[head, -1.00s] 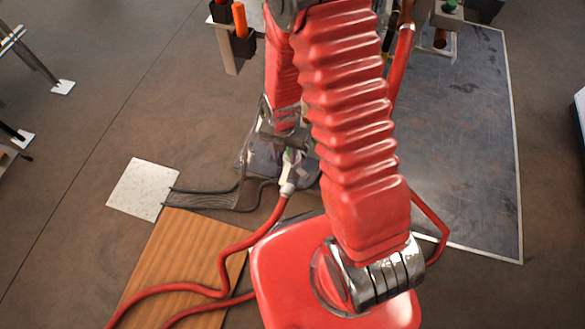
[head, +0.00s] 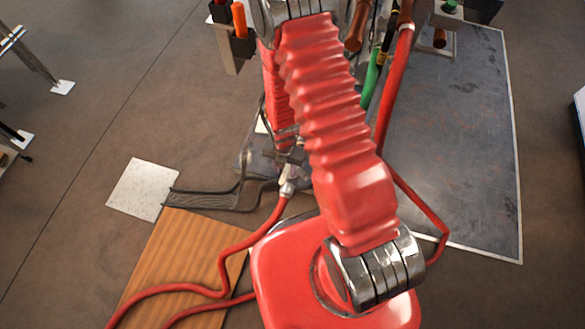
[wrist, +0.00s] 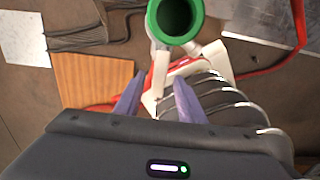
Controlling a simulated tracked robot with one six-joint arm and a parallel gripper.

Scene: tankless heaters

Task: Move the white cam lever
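In the wrist view, the white cam lever (wrist: 159,76) is a narrow white bar beside a white fitting, just below a green-rimmed round opening (wrist: 175,18). My gripper (wrist: 160,84) shows two purple fingers spread apart. The lever lies in the gap between them in the picture. I cannot tell how far it is in depth, and I see no clear contact. In the head view, my red ribbed arm covers the middle, and neither my gripper nor the lever can be made out.
A red hose (head: 236,246) runs over a wooden board (head: 180,262). A white square plate (head: 143,188) lies to the left with dark cables beside it. A grey metal sheet (head: 455,150) covers the floor at the right. A green pipe (head: 370,82) and a red pipe stand close to my arm.

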